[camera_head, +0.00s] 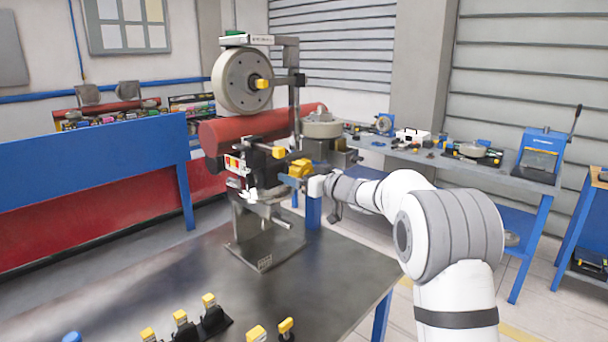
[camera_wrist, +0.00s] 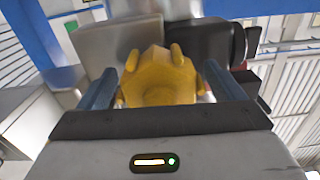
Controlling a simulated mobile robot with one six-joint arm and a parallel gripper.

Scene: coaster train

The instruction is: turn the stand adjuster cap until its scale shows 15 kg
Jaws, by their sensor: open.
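The stand (camera_head: 262,245) stands on the dark metal table, with a large grey wheel at its top. A yellow lobed cap (camera_head: 300,167), apparently the adjuster cap, is on its right side at mid height. In the wrist view the cap (camera_wrist: 160,77) lies between the two blue fingers of my gripper (camera_wrist: 160,88). The fingers are open, one on each side of the cap, with a small gap visible. In the head view my gripper (camera_head: 296,181) is at the cap, reaching from the right. No scale reading is legible.
Several yellow-topped black pieces (camera_head: 181,318) lie at the table's (camera_head: 340,262) front edge. Another yellow knob (camera_head: 262,84) is on the wheel's hub. A red cylinder (camera_head: 225,133) and a blue panel (camera_head: 90,160) are behind. A grey workbench (camera_head: 470,168) with tools runs along the right.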

